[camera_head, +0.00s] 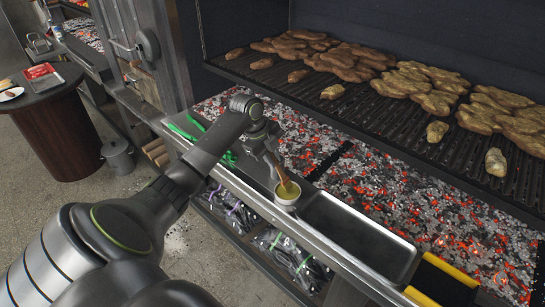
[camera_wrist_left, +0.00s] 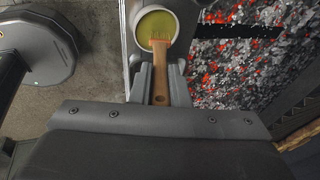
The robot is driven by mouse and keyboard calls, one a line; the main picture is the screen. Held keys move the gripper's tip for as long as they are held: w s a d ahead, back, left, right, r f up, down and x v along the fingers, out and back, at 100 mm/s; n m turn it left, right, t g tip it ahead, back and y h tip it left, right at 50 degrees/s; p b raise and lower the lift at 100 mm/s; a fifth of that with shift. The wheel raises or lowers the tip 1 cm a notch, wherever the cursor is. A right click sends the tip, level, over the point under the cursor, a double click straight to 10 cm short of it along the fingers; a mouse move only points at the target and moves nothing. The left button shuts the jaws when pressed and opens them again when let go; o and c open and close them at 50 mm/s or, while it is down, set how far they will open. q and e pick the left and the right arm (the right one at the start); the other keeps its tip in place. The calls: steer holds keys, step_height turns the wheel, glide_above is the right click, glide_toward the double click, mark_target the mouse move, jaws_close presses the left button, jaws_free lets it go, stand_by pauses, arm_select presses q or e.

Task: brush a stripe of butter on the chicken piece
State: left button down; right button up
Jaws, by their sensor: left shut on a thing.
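My left gripper (camera_head: 272,163) is shut on the wooden handle of a brush (camera_head: 283,177), over the metal ledge in front of the coals. The brush tilts, and its bristle end is in or just over a small white cup (camera_head: 287,196) of yellow butter. The left wrist view shows the brush handle (camera_wrist_left: 161,82) between the fingers (camera_wrist_left: 160,80) and the bristles over the butter cup (camera_wrist_left: 155,22). Several browned chicken pieces (camera_head: 404,82) lie on the dark grill grate at the upper right, away from the gripper. Which piece is meant cannot be told. My right gripper is not visible.
An empty metal tray (camera_head: 360,235) sits on the ledge right of the cup. Glowing coals (camera_head: 400,200) lie behind the ledge, below the raised grate (camera_head: 400,115). Green tongs (camera_head: 190,128) lie left of the gripper. Yellow-edged dark blocks (camera_head: 445,280) stand at the lower right.

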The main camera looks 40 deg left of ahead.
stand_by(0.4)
arm_select(q)
step_height(320, 180, up, 7)
steer(key=p, duration=0.6)
steer(key=shift+p, duration=0.35)
steer(key=shift+f, duration=0.1)
